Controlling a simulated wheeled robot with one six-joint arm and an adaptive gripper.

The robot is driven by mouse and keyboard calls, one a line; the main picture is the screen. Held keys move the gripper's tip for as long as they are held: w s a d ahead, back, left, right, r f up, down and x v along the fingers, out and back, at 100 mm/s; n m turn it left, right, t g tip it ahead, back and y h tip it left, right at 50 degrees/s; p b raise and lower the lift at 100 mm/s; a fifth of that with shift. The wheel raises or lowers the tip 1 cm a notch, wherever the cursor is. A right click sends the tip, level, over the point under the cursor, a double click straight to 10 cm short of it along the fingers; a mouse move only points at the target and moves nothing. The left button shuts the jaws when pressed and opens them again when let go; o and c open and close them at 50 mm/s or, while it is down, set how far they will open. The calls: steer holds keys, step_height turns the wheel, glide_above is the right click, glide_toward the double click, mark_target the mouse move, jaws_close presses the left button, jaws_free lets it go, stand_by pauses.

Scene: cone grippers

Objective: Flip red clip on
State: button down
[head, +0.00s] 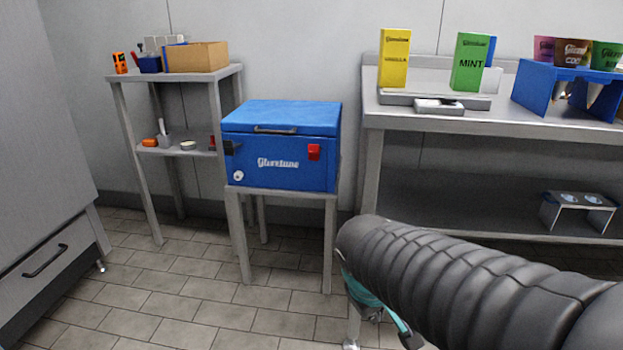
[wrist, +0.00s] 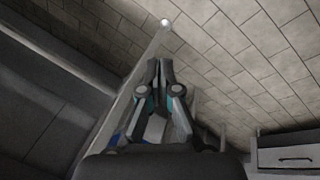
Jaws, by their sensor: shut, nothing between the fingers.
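A blue cooler box (head: 278,160) with its lid down stands on a small metal stand. A red clip (head: 314,152) is on the right of its front face, and a dark latch (head: 229,148) is at the front left. My arm reaches in from the lower right in the head view, and the gripper's fingers are mostly hidden there. In the wrist view my gripper (wrist: 160,68) is shut and empty, pointing over the tiled floor. It is apart from the red clip, which I cannot make out in the wrist view.
A metal shelf (head: 225,72) with a cardboard box (head: 197,57) stands left of the cooler. A long metal table (head: 420,120) stands to the right, with a yellow carton (head: 394,58), a green carton (head: 468,62) and a blue cup holder (head: 539,88). Tiled floor (head: 180,290) is clear in front.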

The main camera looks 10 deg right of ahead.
mark_target(315, 151)
steer(key=w+d+f+n+t+h+b, duration=0.25)
steer(key=w+n, duration=0.35)
steer(key=w, duration=0.3)
steer(key=w+d+f+n+t+h+b, duration=0.1)
steer(key=w+d+f+n+h, duration=0.1)
steer(key=w+n+h, duration=0.5)
steer(key=w+a+r+n+t+y, duration=0.2)
steer(key=w+a+n+t, duration=0.1)
steer(key=w+n, duration=0.2)
steer(key=w+a+r+n+t+y+b, duration=0.1)
steer(key=w+a+r+n+t+y, duration=0.1)
steer(key=w+a+n+t, duration=0.2)
steer(key=w+a+r+n+t+y, duration=0.2)
steer(key=w+n, duration=0.4)
steer(key=w, duration=0.4)
steer(key=shift+a+r+n+t+y, duration=0.4)
steer(key=shift+a+t, duration=0.35)
steer(key=shift+a, duration=0.3)
steer(key=w+d+r, duration=0.3)
steer(key=w, duration=0.7)
steer(key=shift+w+d+r+b, duration=0.2)
steer(key=shift+r+b, duration=0.15)
